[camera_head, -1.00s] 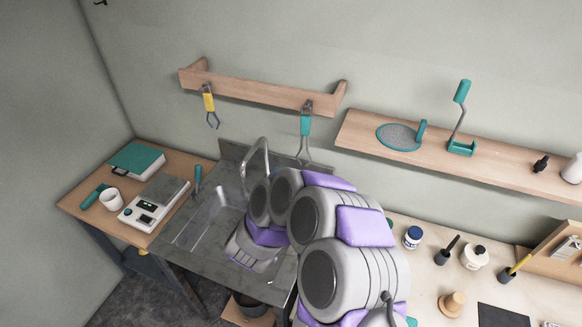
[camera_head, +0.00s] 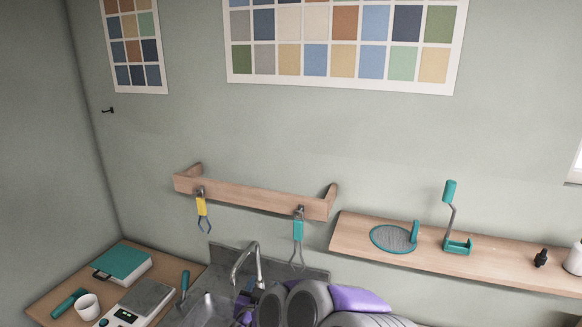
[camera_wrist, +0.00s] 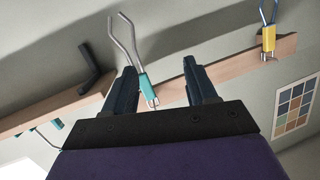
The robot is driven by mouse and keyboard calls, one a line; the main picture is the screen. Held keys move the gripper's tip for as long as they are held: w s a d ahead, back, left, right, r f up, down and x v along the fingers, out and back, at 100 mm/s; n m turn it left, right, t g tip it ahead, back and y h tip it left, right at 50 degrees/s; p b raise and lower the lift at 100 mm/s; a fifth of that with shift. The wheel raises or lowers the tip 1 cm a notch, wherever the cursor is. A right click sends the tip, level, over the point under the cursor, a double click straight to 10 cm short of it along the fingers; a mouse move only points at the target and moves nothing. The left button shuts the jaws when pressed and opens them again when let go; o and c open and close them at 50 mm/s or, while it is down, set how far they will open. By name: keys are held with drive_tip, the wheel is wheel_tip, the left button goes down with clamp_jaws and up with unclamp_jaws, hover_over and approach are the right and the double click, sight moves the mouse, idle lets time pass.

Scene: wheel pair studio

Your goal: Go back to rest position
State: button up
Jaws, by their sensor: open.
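My gripper (camera_wrist: 160,88) is open in the wrist view, its two dark fingers apart. A teal-handled wire tool (camera_wrist: 143,82) shows between and beyond the fingers; it hangs from the wooden rack (camera_wrist: 228,66). I see no contact with it. In the head view the same teal-handled tool (camera_head: 298,229) hangs at the right end of the rack (camera_head: 250,197). My arm is at the bottom of that view, in front of the sink, and my gripper is hidden there.
A yellow-handled tool (camera_head: 202,207) hangs at the rack's left end. A sink (camera_head: 208,308) with a tap (camera_head: 246,262) lies below. A wooden shelf (camera_head: 350,237) holds a round grey disc (camera_head: 393,238) and a teal stand (camera_head: 457,246). A scale (camera_head: 138,303) and white cup (camera_head: 87,305) stand at left.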

drive_tip(key=s+a+r+n+g+y+b, duration=0.1)
drive_tip(key=s+r+n+g+y+b, duration=0.25)
drive_tip(key=s+g+y, duration=0.55)
drive_tip(key=s+d+f+g+h+b, duration=0.1)
drive_tip(key=s+d+g+h, duration=0.1)
drive_tip(key=s+d, duration=0.5)
drive_tip(key=s+d+f+g+h+b, duration=0.2)
drive_tip(key=s+d, duration=0.6)
drive_tip(key=s, duration=0.7)
drive_tip(key=s+d+f+g+h+b, duration=0.1)
drive_tip(key=s+d+f+g+h, duration=0.1)
drive_tip(key=s+d, duration=0.6)
drive_tip(key=s+g+h, duration=0.1)
drive_tip(key=s+g, duration=0.1)
drive_tip(key=s, duration=0.2)
drive_tip(key=shift+w+f, duration=0.1)
drive_tip(key=shift+c, duration=0.2)
